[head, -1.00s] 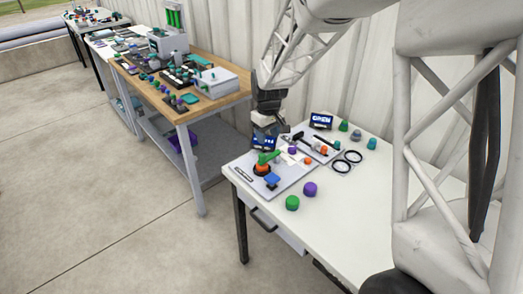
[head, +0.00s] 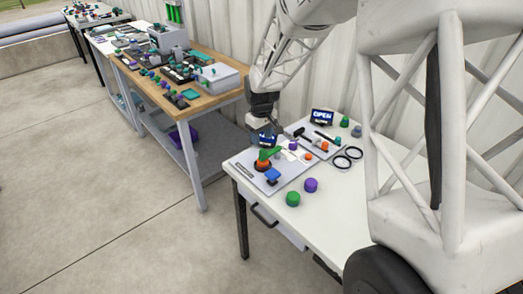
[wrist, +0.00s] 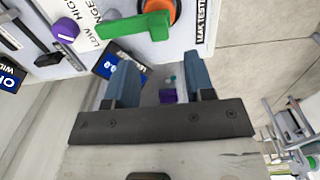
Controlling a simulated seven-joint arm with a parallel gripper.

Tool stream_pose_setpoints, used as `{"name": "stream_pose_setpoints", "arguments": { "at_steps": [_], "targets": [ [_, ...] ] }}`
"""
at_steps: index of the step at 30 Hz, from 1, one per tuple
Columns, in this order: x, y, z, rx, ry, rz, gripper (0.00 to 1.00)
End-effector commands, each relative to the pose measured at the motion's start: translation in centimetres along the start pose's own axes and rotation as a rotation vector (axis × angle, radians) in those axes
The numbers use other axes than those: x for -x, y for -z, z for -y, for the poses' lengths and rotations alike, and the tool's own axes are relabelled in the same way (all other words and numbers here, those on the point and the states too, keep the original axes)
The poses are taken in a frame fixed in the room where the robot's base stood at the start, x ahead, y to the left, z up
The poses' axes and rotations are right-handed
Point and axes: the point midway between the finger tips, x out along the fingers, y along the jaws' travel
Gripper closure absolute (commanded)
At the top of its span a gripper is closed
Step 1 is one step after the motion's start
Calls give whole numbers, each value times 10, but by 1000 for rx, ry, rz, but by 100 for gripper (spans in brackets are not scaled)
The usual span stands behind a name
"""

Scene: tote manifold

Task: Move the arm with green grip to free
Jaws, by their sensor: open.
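The arm with the green grip (head: 268,153) sits on a round orange and black base (head: 262,165) on the grey panel (head: 244,163) of the white table. In the wrist view the green grip (wrist: 135,36) reaches left from the orange hub (wrist: 174,9), beside printed range lettering and a "LEAK TESTER" label. My gripper (head: 264,128) is above the panel's back edge, near a small blue display. The wrist view shows my gripper (wrist: 161,85) open and empty, its fingers apart from the green grip. One fingertip is close to the display (wrist: 118,64).
A purple knob (wrist: 66,29) is on the panel. Green (head: 293,199) and purple (head: 310,185) knobs stand on the table's front. Black rings (head: 347,158) and an OPEN sign (head: 322,116) lie to the right. A wooden bench (head: 222,98) with parts stands to the left.

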Motion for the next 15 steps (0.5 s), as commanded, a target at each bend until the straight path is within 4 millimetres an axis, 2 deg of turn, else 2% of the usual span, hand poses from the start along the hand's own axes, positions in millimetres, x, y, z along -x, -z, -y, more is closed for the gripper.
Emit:
{"name": "stream_pose_setpoints", "arguments": {
  "at_steps": [15],
  "targets": [
    [-57,0,0,0,1,2,51]
  ]
}}
